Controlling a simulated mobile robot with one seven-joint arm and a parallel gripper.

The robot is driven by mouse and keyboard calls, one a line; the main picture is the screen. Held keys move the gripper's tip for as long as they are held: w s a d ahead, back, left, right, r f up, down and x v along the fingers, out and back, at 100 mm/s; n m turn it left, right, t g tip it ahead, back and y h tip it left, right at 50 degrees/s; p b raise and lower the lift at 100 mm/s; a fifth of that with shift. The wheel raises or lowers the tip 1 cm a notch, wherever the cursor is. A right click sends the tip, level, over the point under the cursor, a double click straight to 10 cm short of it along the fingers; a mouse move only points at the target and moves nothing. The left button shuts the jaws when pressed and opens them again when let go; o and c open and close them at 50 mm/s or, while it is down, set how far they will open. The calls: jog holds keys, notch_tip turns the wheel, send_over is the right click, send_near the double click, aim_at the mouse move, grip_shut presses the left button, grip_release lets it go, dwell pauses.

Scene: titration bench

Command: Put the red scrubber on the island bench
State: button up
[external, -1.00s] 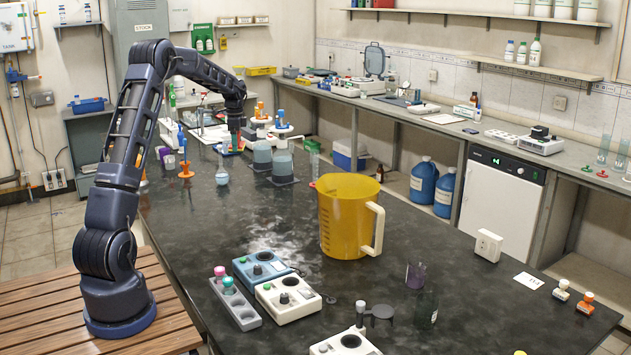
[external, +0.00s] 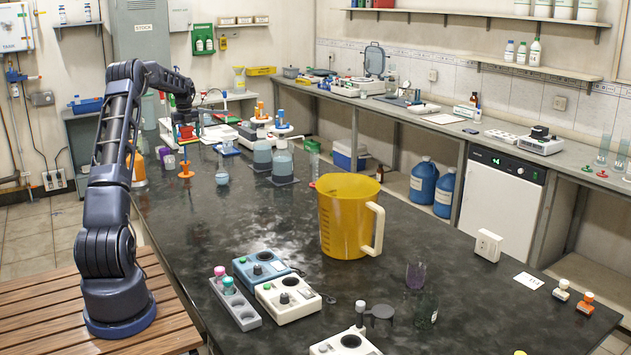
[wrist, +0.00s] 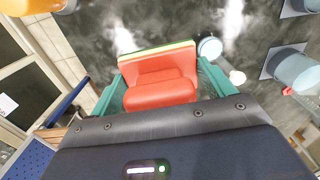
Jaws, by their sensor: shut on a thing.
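The red scrubber (wrist: 160,82), with a thin green layer along its far edge, is between the teal fingers of my gripper (wrist: 162,88) in the wrist view. The fingers are shut on its two sides. In the external view my gripper (external: 186,128) is at the far left end of the dark island bench (external: 240,225), with the red scrubber (external: 187,132) small below my wrist. The scrubber appears held above the bench top; its exact height is hard to tell.
An orange stand (external: 185,168), a round flask (external: 222,177) and blue-grey vessels (external: 281,165) stand near my gripper. A yellow jug (external: 345,215) stands mid-bench. The bench's left middle is clear. Tiled floor (wrist: 62,50) lies beyond the bench edge in the wrist view.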

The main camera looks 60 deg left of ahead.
aim_at(191, 186)
jog(key=shift+s+a+f, duration=0.1)
jog(key=shift+s+a, duration=0.1)
jog(key=shift+a, duration=0.05)
notch_tip(191, 186, down, 20)
jog(key=shift+r, duration=0.1)
dwell(0.4)
jog(key=shift+f, duration=0.2)
jog(key=o, duration=0.9)
notch_tip(191, 186, up, 12)
jog(key=shift+r, duration=0.2)
